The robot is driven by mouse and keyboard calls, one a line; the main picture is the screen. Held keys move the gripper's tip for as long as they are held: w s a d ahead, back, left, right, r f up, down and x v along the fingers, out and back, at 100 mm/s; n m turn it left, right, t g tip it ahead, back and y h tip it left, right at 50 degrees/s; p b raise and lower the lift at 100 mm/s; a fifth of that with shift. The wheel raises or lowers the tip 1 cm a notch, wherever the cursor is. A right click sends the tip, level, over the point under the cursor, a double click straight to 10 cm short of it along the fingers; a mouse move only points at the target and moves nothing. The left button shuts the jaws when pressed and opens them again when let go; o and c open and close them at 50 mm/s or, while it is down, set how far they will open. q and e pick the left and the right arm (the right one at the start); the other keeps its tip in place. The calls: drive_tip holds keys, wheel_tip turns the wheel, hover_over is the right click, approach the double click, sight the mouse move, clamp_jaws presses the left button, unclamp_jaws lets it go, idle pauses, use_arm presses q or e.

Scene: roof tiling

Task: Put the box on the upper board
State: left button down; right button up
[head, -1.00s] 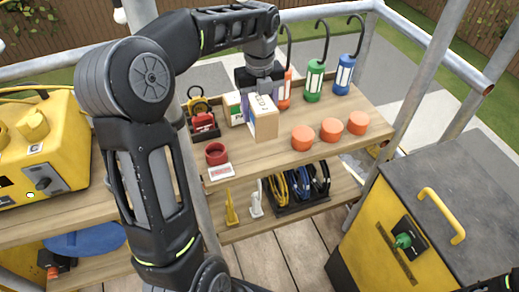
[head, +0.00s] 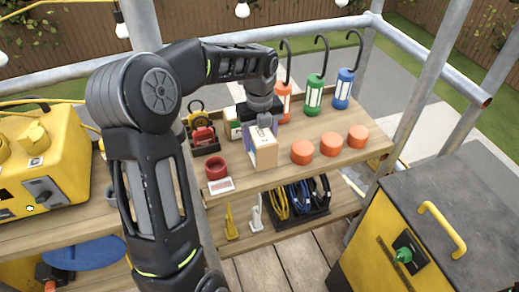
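The box (head: 265,156) is a small tan carton with a white printed top, upright at the middle of the upper board (head: 325,168). My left gripper (head: 261,130) comes down from above with its purple-grey fingers on two sides of the box, shut on it. The box's bottom is close to the board's surface; I cannot tell whether it touches. The upper board is a wooden shelf with a lower shelf under it. My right gripper is not in view.
A second carton (head: 232,122) stands behind the box. Orange cups (head: 331,144) stand to its right, a red ring (head: 215,168) and a white card (head: 221,186) to its left. Green (head: 314,95), blue and orange hooked lamps stand behind. A yellow-black cabinet (head: 400,225) is at right.

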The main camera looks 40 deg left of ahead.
use_arm(q)
drive_tip(key=shift+f, duration=2.05)
drive_tip(key=shift+f, duration=0.15)
drive_tip(key=shift+c, duration=2.4)
unclamp_jaws()
wheel_tip(320, 180, up, 12)
drive_tip(key=shift+r, duration=0.15)
